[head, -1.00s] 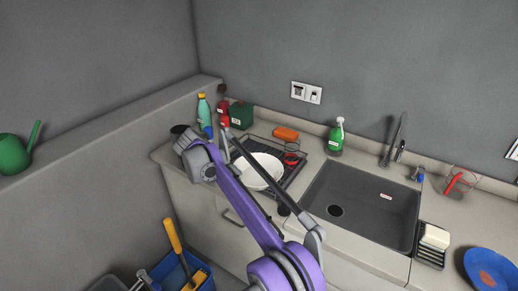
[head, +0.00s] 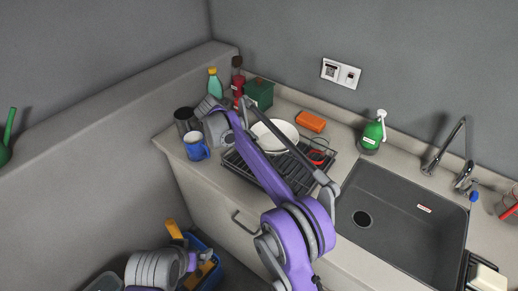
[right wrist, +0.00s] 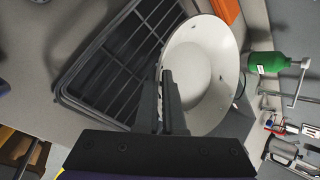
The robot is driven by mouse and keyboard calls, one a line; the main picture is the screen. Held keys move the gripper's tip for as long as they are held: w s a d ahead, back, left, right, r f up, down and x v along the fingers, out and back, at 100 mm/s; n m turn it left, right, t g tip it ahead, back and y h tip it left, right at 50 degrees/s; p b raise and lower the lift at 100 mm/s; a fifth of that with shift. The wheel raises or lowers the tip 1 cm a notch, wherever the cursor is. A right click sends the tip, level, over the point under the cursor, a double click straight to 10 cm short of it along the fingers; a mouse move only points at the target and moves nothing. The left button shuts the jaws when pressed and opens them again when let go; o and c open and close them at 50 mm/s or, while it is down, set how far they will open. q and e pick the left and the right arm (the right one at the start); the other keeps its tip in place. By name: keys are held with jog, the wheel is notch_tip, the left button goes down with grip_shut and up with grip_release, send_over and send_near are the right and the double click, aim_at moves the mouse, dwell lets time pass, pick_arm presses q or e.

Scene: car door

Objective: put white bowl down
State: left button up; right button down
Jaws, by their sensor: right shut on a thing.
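The white bowl (head: 284,128) is at the far side of the black dish rack (head: 297,180) on the counter, partly hidden behind my right arm. In the right wrist view, my right gripper (right wrist: 170,75) is shut on the rim of the bowl (right wrist: 205,75). The bowl's inside faces the wrist camera and its edge overlaps the rack (right wrist: 115,65). I cannot tell whether the bowl touches the rack or the counter. My right fingertips are hidden in the head view. Part of my left arm shows at bottom left, but its gripper is not visible.
A blue mug (head: 196,147) and a dark cup (head: 185,120) stand left of the rack. An orange sponge (head: 311,121) and a green spray bottle (head: 373,132) are behind and to the right. A red-handled item (head: 317,156) sits at the rack's right. The sink (head: 400,225) lies right.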

jog(key=shift+w+f, duration=0.15)
jog(key=shift+f, duration=2.6)
jog(key=shift+f, duration=0.35)
jog(key=c, duration=1)
grip_release()
jog(key=shift+r, duration=0.1)
